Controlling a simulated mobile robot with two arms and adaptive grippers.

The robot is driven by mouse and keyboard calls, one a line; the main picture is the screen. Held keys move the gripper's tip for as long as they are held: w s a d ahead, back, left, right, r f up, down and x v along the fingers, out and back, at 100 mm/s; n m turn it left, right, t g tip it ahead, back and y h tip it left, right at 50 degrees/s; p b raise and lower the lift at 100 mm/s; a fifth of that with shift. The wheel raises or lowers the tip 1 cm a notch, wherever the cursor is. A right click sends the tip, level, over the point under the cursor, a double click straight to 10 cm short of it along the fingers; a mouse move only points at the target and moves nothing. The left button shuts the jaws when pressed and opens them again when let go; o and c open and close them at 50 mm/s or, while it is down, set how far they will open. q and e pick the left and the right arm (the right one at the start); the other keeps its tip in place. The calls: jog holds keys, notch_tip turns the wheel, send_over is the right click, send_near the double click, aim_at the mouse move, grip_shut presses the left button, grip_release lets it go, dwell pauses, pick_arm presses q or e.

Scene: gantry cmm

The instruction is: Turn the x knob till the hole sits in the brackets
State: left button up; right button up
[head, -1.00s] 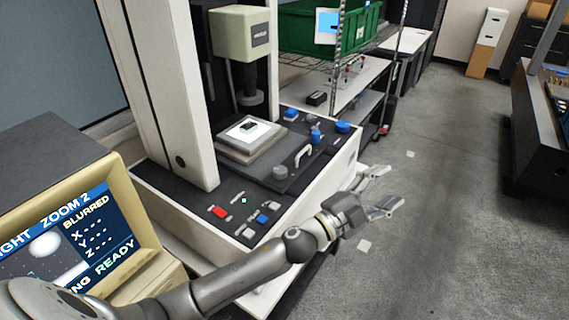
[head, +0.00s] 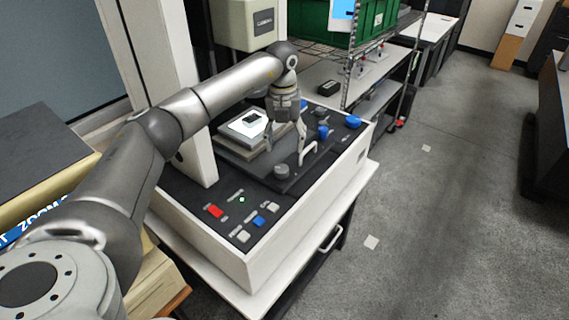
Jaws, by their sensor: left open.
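The measuring machine's dark deck (head: 208,183) carries a lit stage (head: 228,133) with a small dark block (head: 251,119) on it. A grey round knob (head: 281,172) sits at the front of the deck. Blue knobs (head: 323,131) (head: 352,122) are at its right. I cannot read which knob is x. My left gripper (head: 285,153) points down over the deck, open, fingers apart, between stage and grey knob. Its right finger overlaps the pale handle, so contact is unclear. My right gripper is out of view.
A red button (head: 214,211), a blue button (head: 259,221) and pale buttons line the deck's front. The machine's pale column (head: 165,60) stands at the left. A wire shelf with a green bin (head: 312,22) is behind. The floor at right is clear.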

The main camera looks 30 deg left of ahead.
aim_at(282, 168)
pick_arm(q)
jog(key=f+p, duration=0.1)
jog(key=f, duration=0.2)
jog(key=f+p, duration=0.1)
jog(key=f, duration=0.1)
jog(key=a+f+p, duration=0.1)
jog(key=f, duration=0.2)
jog(key=shift+s+f, duration=0.2)
jog(key=shift+f, duration=0.9)
jog(key=c, duration=1)
